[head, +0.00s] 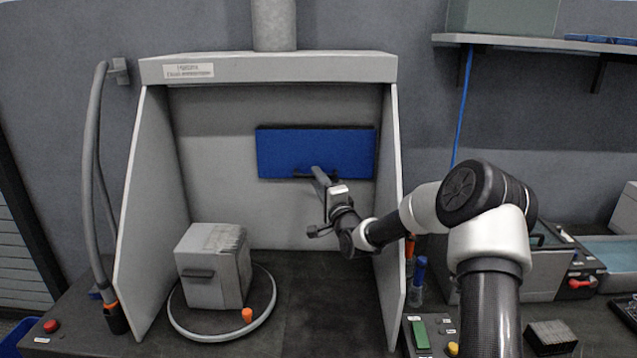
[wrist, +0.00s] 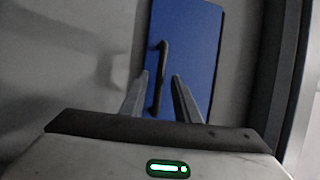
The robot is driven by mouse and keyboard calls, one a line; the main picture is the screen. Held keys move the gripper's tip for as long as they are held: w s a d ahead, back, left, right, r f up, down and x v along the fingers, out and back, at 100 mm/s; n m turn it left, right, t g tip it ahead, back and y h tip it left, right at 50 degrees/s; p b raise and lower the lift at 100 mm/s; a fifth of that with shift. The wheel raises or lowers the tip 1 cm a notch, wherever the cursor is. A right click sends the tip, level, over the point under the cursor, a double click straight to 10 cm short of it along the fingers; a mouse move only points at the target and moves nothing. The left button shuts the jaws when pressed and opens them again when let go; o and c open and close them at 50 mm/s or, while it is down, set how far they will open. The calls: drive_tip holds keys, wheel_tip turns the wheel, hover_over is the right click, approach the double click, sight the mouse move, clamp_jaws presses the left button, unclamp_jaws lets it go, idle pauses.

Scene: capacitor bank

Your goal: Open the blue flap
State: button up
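The blue flap (head: 285,150) is a wide rectangle on the back wall of the grey booth, with a dark strip along its top edge. It lies about flat against the wall. In the wrist view the flap (wrist: 195,50) appears turned on its side. A black bar handle (wrist: 163,60) runs along its lower edge. My gripper (head: 317,172) reaches toward the handle from the front right. In the wrist view my gripper (wrist: 161,76) has its two fingers apart, with the handle showing between them. I cannot tell whether the fingers touch it.
The booth's right side panel (head: 395,210) stands close to my arm. A grey box (head: 210,285) with a handle sits on a round turntable (head: 265,312) at the lower left. An orange knob (head: 247,315) is at its front. The booth floor right of the turntable is clear.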

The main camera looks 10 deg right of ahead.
clamp_jaws()
